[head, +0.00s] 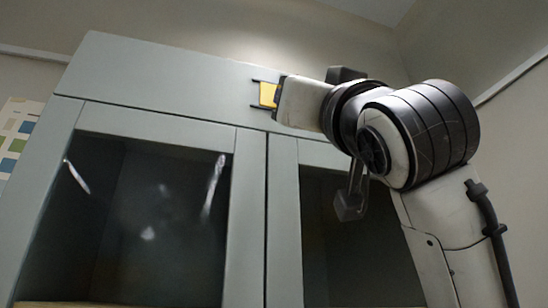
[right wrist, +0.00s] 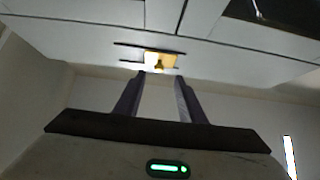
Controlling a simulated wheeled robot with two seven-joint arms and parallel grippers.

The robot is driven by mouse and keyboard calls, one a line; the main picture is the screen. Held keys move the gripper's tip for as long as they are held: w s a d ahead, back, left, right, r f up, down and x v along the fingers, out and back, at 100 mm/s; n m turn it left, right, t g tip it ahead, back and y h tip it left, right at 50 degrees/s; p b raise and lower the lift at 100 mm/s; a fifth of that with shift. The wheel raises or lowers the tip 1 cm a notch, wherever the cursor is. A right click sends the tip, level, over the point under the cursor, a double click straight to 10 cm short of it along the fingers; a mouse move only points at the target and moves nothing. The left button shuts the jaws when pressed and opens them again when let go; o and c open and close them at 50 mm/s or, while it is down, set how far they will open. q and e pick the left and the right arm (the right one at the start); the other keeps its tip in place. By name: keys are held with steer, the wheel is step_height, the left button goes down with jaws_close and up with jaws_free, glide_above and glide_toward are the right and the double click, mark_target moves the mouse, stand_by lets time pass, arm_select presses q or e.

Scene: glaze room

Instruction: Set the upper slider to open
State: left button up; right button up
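The upper slider (head: 268,94) is a yellow plate between two dark rails on the grey-green upper panel of the cabinet. In the right wrist view the yellow plate (right wrist: 153,58) carries a small darker knob (right wrist: 159,66), and the rails run across above and below it. My right gripper (head: 280,92) is right at the slider in the head view and covers its right part. In the right wrist view my right gripper (right wrist: 160,77) is open, its fingers apart on either side of the knob. Whether they touch it I cannot tell. My left gripper is out of view.
The cabinet has a left glass door (head: 140,215) and a right glass door (head: 350,235) below the panel. My right arm hides part of the right door. A colour chart (head: 14,135) hangs on the wall at the far left.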

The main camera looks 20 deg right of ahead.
steer(key=s+r+p+x, duration=0.1)
steer(key=p+x, duration=0.4)
steer(key=x, duration=0.5)
steer(key=shift+d+f, duration=0.1)
steer(key=shift+c, duration=0.5)
